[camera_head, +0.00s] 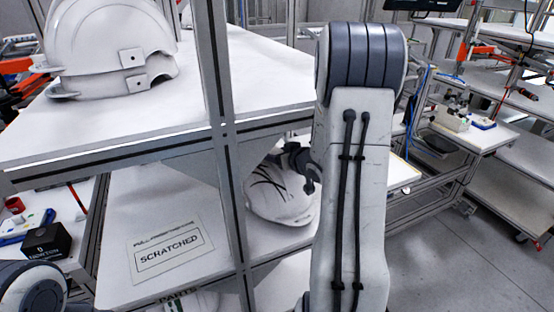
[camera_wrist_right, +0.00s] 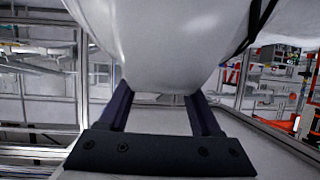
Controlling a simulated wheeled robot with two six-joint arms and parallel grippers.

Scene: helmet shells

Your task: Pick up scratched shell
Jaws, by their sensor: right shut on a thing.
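The scratched shell (camera_head: 282,192) is a white helmet shell with black scratch lines, at the lower shelf behind the upright post in the head view. My right gripper (camera_head: 300,170) is at its upper right side, partly hidden by my own arm. In the right wrist view the white shell (camera_wrist_right: 160,50) fills the top between the two dark fingers of my right gripper (camera_wrist_right: 160,108), which are shut on it. Whether the shell touches the shelf is unclear. My left gripper is not in view; only part of my left arm shows at the lower left.
The upper shelf (camera_head: 140,115) holds stacked white shells (camera_head: 110,50). A metal post (camera_head: 228,150) stands left of the held shell. The lower shelf (camera_head: 125,220) bears a "SCRATCHED" label (camera_head: 168,252). A black box (camera_head: 46,242) lies at the left. Open floor (camera_head: 450,265) is at the right.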

